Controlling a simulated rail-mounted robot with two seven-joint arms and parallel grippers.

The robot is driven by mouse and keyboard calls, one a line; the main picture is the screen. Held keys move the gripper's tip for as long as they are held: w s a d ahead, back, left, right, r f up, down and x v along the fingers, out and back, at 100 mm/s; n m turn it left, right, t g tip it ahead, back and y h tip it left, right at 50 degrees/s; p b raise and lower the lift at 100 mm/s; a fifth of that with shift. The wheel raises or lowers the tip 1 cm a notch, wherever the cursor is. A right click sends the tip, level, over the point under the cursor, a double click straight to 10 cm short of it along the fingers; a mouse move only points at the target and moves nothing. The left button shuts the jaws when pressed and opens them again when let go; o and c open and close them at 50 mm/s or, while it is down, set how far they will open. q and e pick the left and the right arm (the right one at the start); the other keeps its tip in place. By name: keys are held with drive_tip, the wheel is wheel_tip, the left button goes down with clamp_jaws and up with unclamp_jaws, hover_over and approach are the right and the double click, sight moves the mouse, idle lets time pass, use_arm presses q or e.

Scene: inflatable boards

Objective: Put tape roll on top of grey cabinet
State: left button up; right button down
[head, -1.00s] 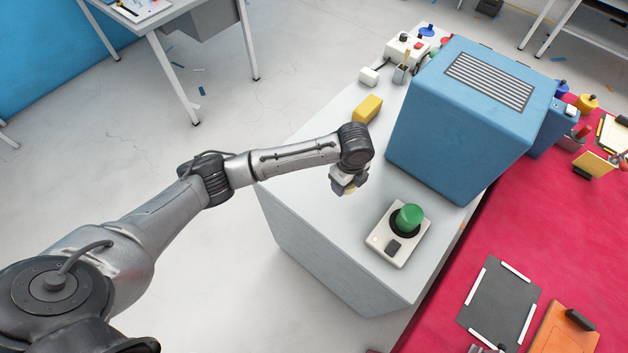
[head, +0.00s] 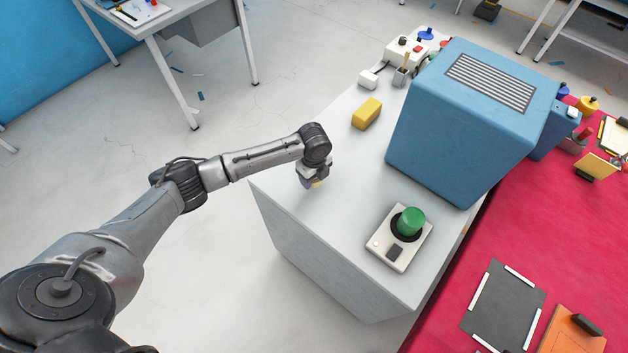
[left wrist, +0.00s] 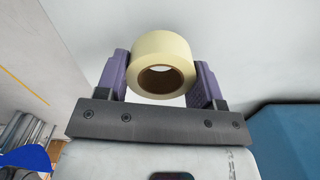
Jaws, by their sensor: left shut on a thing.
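The cream tape roll (left wrist: 162,55) is between the two purple fingers of my left gripper (left wrist: 161,78) in the left wrist view, with its hole facing the camera. The fingers touch it on both sides. In the head view my left gripper (head: 315,184) is over the left part of the grey cabinet's pale top (head: 335,215). Only a small bit of the roll shows below the gripper there. I cannot tell whether the roll touches the top. My right gripper is not in view.
A white control box with a green button (head: 410,221) sits on the cabinet top. A large blue box (head: 430,140) stands to the right and a yellow block (head: 367,113) lies behind. The top around my left gripper is clear. A red surface (head: 450,270) adjoins at right.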

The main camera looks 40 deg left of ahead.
sight(314, 182)
use_arm(q)
drive_tip(key=shift+f, duration=1.45)
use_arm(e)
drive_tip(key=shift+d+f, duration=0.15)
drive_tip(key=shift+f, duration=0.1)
use_arm(q)
drive_tip(key=shift+f, duration=0.1)
drive_tip(key=o, duration=0.9)
drive_tip(key=shift+f, duration=0.1)
